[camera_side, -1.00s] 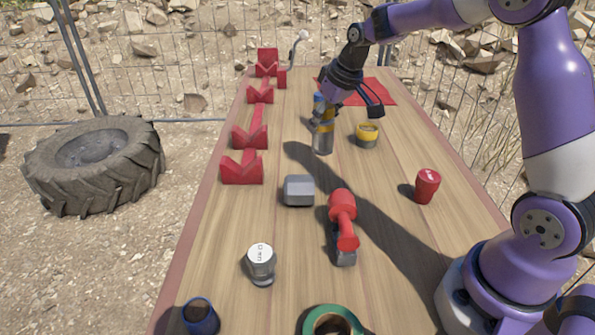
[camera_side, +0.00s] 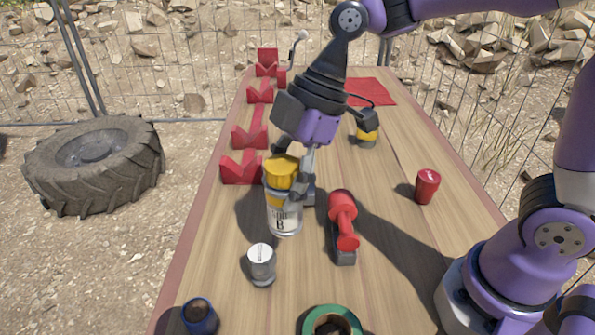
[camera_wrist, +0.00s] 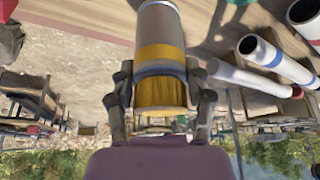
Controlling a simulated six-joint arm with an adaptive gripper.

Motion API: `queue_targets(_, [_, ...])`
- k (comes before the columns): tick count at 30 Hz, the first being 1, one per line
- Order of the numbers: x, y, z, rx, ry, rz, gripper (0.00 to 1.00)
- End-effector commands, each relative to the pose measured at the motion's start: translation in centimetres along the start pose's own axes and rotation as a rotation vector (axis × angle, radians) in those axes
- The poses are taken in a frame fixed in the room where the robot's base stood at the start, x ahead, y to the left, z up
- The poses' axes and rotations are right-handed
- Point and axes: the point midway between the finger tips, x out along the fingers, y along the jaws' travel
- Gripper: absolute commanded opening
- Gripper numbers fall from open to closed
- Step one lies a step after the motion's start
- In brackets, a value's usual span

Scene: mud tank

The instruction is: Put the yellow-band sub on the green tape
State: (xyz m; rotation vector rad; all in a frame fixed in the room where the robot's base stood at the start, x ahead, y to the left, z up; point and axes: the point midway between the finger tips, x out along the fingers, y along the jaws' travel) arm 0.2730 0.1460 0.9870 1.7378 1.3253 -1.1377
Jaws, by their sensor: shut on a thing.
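The yellow-band sub (camera_side: 284,217) is a grey cylinder with a yellow band and a yellow top end. It is upright in my gripper (camera_side: 288,185), to the left of the red-handled tool. The wrist view shows the sub (camera_wrist: 160,28) between both fingers of my gripper (camera_wrist: 160,92). I cannot tell whether its base touches the table. The green tape (camera_side: 312,319) is a ring at the near edge of the side view, partly cut off by the frame, with a dark centre.
A grey capped piece (camera_side: 261,264) stands just in front of the sub, and a red-handled tool (camera_side: 343,222) lies to its right. A blue-rimmed cup (camera_side: 200,316) is near left, a red cup (camera_side: 427,186) right. Red V-blocks (camera_side: 241,170) line the left edge.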

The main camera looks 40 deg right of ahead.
Motion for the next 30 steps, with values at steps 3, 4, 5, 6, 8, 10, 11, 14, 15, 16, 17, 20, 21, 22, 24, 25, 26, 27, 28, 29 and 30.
queue_targets(3, [0.2, -5.4, -1.2, -0.369, 0.005, -0.161, 0.0])
queue_targets(4, [0.2, -6.6, -1.3, -0.453, 0.007, -0.197, 0.0])
queue_targets(5, [0.1, -7.7, -1.4, -0.532, 0.008, -0.232, 0.0])
queue_targets(6, [0.0, -9.0, -1.4, -0.628, 0.009, -0.275, 0.0])
queue_targets(8, [-0.2, -10.7, -1.3, -0.751, 0.011, -0.329, 0.0])
queue_targets(10, [-0.4, -12.1, -1.1, -0.857, 0.012, -0.377, 0.0])
queue_targets(11, [-0.4, -12.5, -1.1, -0.891, 0.013, -0.393, 0.0])
queue_targets(14, [0.3, -13.4, -0.6, -0.953, 0.016, -0.426, 0.0])
queue_targets(15, [0.9, -13.5, -0.3, -0.962, 0.016, -0.432, 0.0])
queue_targets(16, [1.3, -13.6, 0.0, -0.964, 0.015, -0.434, 0.0])
queue_targets(17, [1.7, -13.6, 0.1, -0.965, 0.015, -0.432, 0.0])
queue_targets(20, [2.8, -13.5, 0.6, -0.962, 0.016, -0.431, 0.0])
queue_targets(21, [3.2, -13.5, 0.8, -0.962, 0.016, -0.431, 0.0])
queue_targets(22, [3.6, -13.5, 0.9, -0.961, 0.016, -0.43, 0.0])
queue_targets(24, [4.6, -13.5, 1.4, -0.961, 0.012, -0.431, 0.0])
queue_targets(25, [5.1, -13.5, 1.6, -0.961, 0.014, -0.432, 0.0])
queue_targets(26, [5.5, -13.5, 1.8, -0.959, 0.014, -0.431, 0.0])
queue_targets(27, [6.0, -13.5, 2.0, -0.959, 0.015, -0.431, 0.0])
queue_targets(28, [6.3, -13.4, 2.1, -0.96, 0.014, -0.429, 0.0])
queue_targets(29, [6.5, -13.4, 2.2, -0.961, 0.014, -0.429, 0.0])
queue_targets(30, [6.7, -13.4, 2.3, -0.961, 0.014, -0.427, 0.0])
